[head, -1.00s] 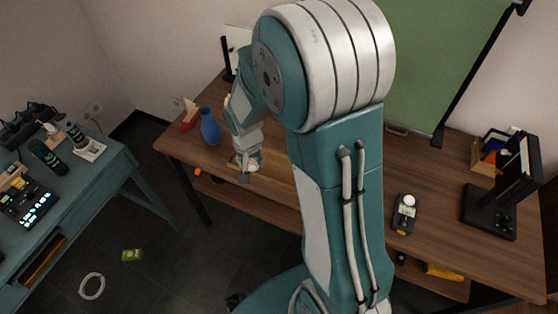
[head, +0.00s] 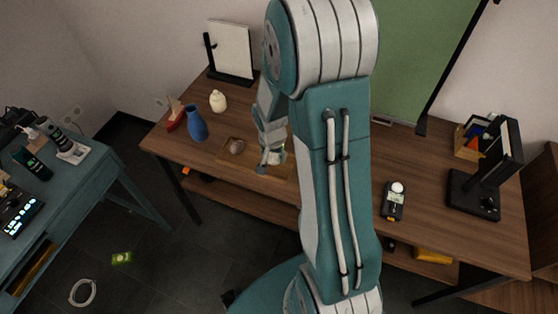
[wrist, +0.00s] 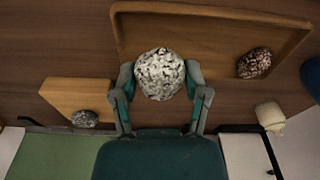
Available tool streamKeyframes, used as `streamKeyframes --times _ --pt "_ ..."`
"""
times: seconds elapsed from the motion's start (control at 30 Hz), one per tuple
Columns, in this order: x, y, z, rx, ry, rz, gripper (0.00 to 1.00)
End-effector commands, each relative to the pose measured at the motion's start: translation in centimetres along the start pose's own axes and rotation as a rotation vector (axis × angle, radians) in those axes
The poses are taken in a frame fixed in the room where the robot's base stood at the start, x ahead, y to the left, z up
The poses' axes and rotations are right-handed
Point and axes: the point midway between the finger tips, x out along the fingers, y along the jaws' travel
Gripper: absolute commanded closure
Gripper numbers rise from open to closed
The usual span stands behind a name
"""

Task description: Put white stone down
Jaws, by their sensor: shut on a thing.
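A white stone with dark speckles (wrist: 160,74) sits between the two fingers of my gripper (wrist: 160,92), which is shut on it. In the head view my gripper (head: 268,160) is at the wooden tray (head: 225,163), and the stone is mostly hidden by it. The tray's raised rim (wrist: 210,10) also shows in the wrist view. I cannot tell whether the stone touches the tray. A brown speckled stone (wrist: 254,63) lies at the tray's other end, also seen in the head view (head: 237,146).
A grey stone (wrist: 84,118) lies by a light wooden piece (wrist: 65,92). A blue vase (head: 197,123) and cream vase (head: 218,101) stand left of the tray. A meter (head: 393,203) lies to the right.

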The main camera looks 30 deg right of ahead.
Motion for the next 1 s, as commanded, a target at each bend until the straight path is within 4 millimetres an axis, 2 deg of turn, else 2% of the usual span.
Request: streamKeyframes --times 0.1,0.37,0.5,0.93,0.97,1.0 --pt "2.0 0.6 -1.3 0.002 -0.004 0.0 0.92" --pt "4.3 1.2 -2.9 0.004 -0.006 -0.004 0.92" --pt "6.3 1.0 -2.3 0.0 -0.006 -0.001 0.92" --pt "7.1 0.9 -2.2 0.002 -0.003 -0.003 0.92" --pt "7.2 0.9 -2.2 0.002 -0.003 -0.003 0.36" --pt "7.1 0.9 -2.2 0.002 -0.003 -0.004 0.26"
